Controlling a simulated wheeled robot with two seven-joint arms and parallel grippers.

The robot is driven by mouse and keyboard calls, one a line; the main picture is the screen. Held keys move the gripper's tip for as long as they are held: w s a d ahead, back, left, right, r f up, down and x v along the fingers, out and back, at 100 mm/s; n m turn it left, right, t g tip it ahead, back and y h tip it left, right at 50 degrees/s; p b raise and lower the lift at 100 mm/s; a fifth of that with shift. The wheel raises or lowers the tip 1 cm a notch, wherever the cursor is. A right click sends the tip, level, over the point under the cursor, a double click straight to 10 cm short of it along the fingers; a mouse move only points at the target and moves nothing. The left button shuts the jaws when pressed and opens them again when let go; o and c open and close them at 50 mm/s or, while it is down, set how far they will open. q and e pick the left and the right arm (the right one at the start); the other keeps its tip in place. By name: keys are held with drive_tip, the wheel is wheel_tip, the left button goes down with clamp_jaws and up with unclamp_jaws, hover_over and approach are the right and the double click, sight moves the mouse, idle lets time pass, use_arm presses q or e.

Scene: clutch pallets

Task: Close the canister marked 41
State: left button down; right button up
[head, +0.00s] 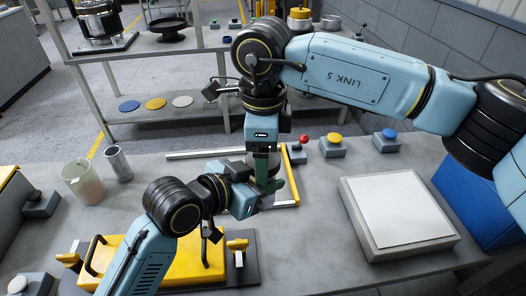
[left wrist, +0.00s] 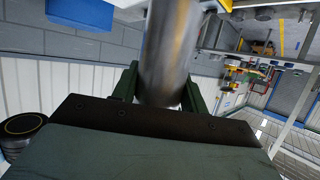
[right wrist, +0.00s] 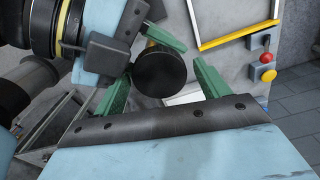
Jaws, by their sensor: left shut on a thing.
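A metallic cylinder (left wrist: 170,45), which looks like the canister, stands between the green fingers of my left gripper (left wrist: 158,88). In the head view my left gripper (head: 266,186) is shut on it above the table, and the arms hide most of it. My right gripper (head: 264,168) is above it and points down. In the right wrist view a round black end (right wrist: 160,68) lies between the spread fingers of my right gripper (right wrist: 160,82), with a gap beside it. It may be the canister's lid. The mark 41 is not readable.
A yellow and white frame (head: 292,176) lies under the grippers. A pale bin (head: 83,184) and a grey metal cup (head: 119,164) stand at left. A yellow case (head: 150,262) is in front. A white-topped block (head: 400,210) and button boxes (head: 333,147) are at right.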

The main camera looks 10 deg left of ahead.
drive_tip(key=shift+r, duration=2.3)
drive_tip(key=shift+c, duration=0.4)
drive_tip(key=shift+r+n, duration=0.9)
drive_tip(key=shift+r, duration=0.8)
drive_tip(key=shift+f, duration=0.1)
drive_tip(key=shift+f, duration=3.95)
drive_tip(key=shift+c, duration=0.3)
